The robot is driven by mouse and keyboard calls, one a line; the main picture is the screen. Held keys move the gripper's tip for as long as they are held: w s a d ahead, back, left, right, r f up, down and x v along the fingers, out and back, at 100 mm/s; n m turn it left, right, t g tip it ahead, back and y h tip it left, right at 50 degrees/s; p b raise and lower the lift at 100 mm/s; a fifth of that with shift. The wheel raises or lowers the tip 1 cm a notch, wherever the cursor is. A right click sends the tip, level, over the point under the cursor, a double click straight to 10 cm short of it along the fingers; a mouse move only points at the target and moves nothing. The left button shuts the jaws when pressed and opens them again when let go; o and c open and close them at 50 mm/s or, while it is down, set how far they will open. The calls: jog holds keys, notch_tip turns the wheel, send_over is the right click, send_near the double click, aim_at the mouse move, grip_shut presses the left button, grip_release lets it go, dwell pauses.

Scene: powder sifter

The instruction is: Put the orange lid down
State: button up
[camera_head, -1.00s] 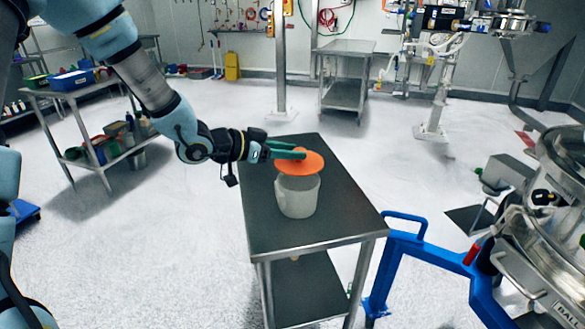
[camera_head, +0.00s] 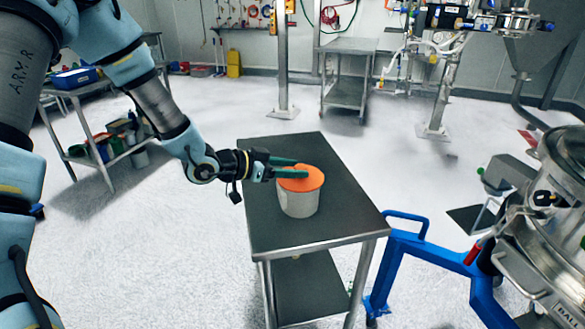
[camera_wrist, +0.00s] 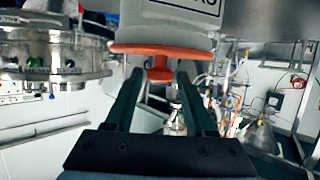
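The orange lid (camera_head: 303,179) lies on top of the white bucket (camera_head: 299,204), covering its mouth. In the wrist view, which shows the scene upside down, the lid (camera_wrist: 160,49) sits across the rim of the bucket (camera_wrist: 167,26). The lid's knob is between my fingertips with a visible gap on each side. My gripper (camera_head: 297,169) is open at the lid, reaching in from the left; its fingers also show apart in the wrist view (camera_wrist: 160,78). The bucket stands upright on the grey metal table (camera_head: 272,232).
A blue frame (camera_head: 405,249) stands close to the table's right front corner, beside a steel machine (camera_head: 560,225) at the right. The table top around the bucket is clear. A shelf cart (camera_head: 68,90) is at the left.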

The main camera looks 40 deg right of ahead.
jog(key=shift+o, duration=1)
jog(key=shift+r, duration=0.15)
jog(key=b+v, duration=0.1)
jog(key=v, duration=1.1)
jog(key=shift+b, duration=0.4)
